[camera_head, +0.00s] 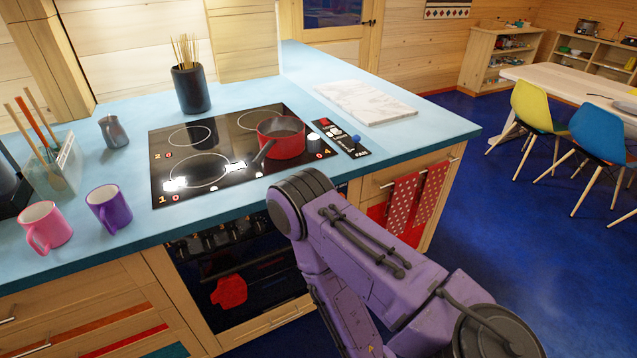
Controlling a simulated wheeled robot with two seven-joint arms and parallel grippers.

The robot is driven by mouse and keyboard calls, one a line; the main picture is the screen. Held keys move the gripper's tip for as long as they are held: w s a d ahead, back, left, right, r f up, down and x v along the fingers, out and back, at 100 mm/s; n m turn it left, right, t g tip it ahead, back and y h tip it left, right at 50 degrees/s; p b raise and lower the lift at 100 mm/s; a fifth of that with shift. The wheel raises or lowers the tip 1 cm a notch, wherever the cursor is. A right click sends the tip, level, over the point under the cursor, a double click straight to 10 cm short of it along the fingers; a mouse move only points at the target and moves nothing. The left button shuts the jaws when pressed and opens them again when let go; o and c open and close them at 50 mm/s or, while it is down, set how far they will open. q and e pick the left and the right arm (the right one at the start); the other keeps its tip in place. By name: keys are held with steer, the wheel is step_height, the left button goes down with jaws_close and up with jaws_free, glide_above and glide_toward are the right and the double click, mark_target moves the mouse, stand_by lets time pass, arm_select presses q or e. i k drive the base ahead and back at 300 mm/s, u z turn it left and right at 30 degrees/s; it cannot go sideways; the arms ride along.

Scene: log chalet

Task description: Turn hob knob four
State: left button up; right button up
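The black glass hob (225,165) is set in the blue counter, with small numbers printed beside its rings. A red saucepan (282,138) stands on the right-hand ring, beside the number 4. Below the counter edge, the oven front (240,270) carries a row of dark knobs (220,238). The right part of that row is hidden behind my purple arm, which comes in from the lower right. I cannot tell which knob is number four or how it is set. Neither gripper is in view.
Pink (45,226) and purple (110,210) mugs stand at the counter's left. A dark utensil pot (190,88) is behind the hob, and a marble board (365,102) lies to its right. Spotted red towels (402,205) hang from a rail right of my arm.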

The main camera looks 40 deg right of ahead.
mark_target(259, 228)
steer(key=z, duration=1.6)
steer(key=k, duration=0.8)
steer(key=u, duration=0.6)
